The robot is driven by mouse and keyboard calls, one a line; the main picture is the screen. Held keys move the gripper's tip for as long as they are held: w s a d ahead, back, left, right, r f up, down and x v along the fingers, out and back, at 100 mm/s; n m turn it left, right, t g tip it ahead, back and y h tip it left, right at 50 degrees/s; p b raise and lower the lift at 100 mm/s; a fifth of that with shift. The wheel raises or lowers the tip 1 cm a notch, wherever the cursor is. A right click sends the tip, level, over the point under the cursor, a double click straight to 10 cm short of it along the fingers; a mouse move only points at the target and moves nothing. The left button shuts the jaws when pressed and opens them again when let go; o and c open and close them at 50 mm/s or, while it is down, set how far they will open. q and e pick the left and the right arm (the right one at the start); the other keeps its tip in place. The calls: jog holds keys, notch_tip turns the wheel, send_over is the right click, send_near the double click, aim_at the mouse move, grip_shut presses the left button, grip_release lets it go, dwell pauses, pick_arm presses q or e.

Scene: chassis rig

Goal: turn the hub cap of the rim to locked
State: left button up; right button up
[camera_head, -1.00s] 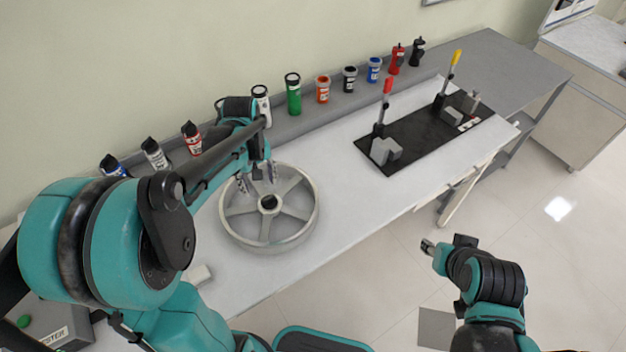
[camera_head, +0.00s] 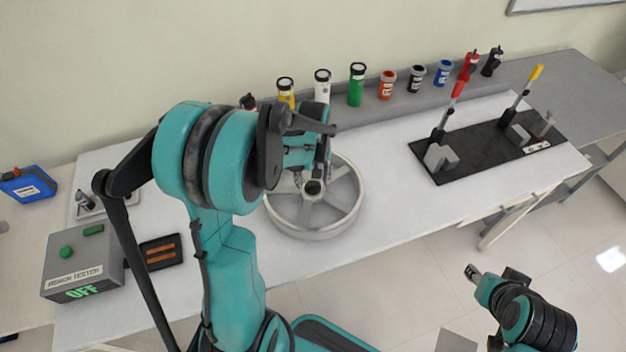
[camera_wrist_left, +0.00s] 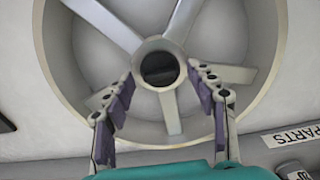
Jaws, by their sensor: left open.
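The rim (camera_head: 345,222) is a pale, spoked wheel lying flat on the white table. Its dark round hub cap (camera_head: 313,187) sits at the centre and shows larger in the left wrist view (camera_wrist_left: 160,68). My left gripper (camera_head: 312,178) is over the rim in the head view, partly hidden by its own arm. In the left wrist view its fingers (camera_wrist_left: 165,90) are spread apart, one to each side below the hub cap, with nothing between them. Whether the cap is locked cannot be read. My right gripper (camera_head: 472,271) hangs in front of the table, away from the rim; its jaws are too small to judge.
Several bottles, including a green one (camera_head: 357,85), stand along the back ledge. A black board with upright levers (camera_head: 470,160) lies to the right. A grey tester box (camera_head: 85,262) reading OFF stands at the left. The table between rim and board is clear.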

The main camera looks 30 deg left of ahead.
pick_arm(q)
jog(key=c, duration=1.2)
jog(key=shift+o, duration=0.2)
jog(key=shift+m, duration=0.4)
jog(key=m, duration=0.3)
jog(key=shift+m, duration=0.4)
jog(key=m, duration=0.4)
jog(key=shift+m, duration=0.3)
jog(key=m, duration=0.8)
jog(key=shift+m, duration=0.3)
jog(key=shift+b, duration=0.3)
